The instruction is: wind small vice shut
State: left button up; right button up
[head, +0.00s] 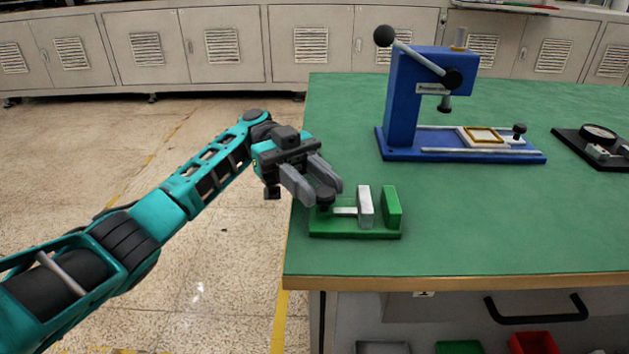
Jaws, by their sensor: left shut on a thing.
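The small green vice (370,232) sits near the left edge of the green-topped bench. Its white movable jaw (365,207) stands close to the fixed green jaw (392,208), with a narrow gap between them. A light screw rod (344,210) runs left from the white jaw to a dark knob (325,197). My left gripper (322,196) reaches in from the left with its grey fingers on either side of the knob, shut on it. The fingers hide part of the knob and the vice's left end. My right gripper is not in view.
A blue lever press (405,100) with a small framed piece (482,137) on its base stands behind the vice. A dark device with a round dial (599,134) sits at the right. The bench top (480,220) right of the vice is clear.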

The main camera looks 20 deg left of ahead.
pick_arm(q)
jog(key=shift+f, duration=0.1)
jog(key=o, duration=1)
jog(key=shift+o, duration=0.2)
notch_tip(320, 180, up, 20)
jog(key=p, duration=0.5)
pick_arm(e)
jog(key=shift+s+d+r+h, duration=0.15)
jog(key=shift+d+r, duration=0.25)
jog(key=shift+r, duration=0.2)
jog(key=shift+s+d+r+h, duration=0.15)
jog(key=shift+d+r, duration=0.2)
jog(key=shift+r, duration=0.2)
